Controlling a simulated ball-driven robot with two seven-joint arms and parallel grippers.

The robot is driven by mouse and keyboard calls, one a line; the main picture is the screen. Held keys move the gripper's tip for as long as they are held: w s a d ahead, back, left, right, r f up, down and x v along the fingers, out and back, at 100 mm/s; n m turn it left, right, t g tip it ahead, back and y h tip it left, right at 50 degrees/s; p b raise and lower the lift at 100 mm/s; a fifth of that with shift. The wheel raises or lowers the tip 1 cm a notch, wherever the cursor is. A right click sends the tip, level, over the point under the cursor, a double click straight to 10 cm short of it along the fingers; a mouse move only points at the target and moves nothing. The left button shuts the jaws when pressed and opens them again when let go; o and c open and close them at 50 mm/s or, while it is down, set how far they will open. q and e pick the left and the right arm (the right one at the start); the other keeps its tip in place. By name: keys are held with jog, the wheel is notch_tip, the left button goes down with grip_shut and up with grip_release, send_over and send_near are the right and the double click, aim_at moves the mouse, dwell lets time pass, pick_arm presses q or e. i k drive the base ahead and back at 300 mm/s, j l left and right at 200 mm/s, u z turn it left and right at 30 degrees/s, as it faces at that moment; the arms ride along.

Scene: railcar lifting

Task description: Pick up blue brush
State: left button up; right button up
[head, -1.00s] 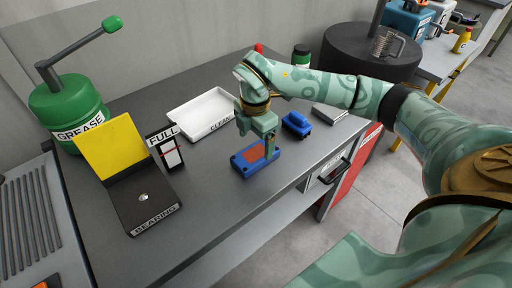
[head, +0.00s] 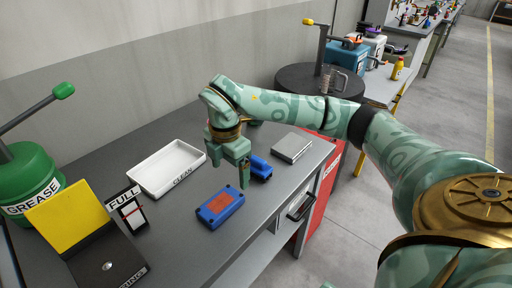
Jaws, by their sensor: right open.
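The blue brush (head: 261,168) is a small blue block-like thing on the grey workbench. It lies just right of my right gripper, which partly covers its left end. My right gripper (head: 243,176) points down, open and empty, with its fingers beside the brush's left end. I cannot tell whether they touch it. My left gripper is out of view.
A blue block with a reddish-brown top (head: 220,207) lies nearer on the bench (head: 185,248). A white tray labelled CLEAN (head: 168,168) is behind left. A grey flat box (head: 292,147) lies to the right. The FULL stand (head: 128,209) and yellow panel (head: 68,222) are left.

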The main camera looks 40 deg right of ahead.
aim_at(259, 169)
jog(key=z, duration=1.3)
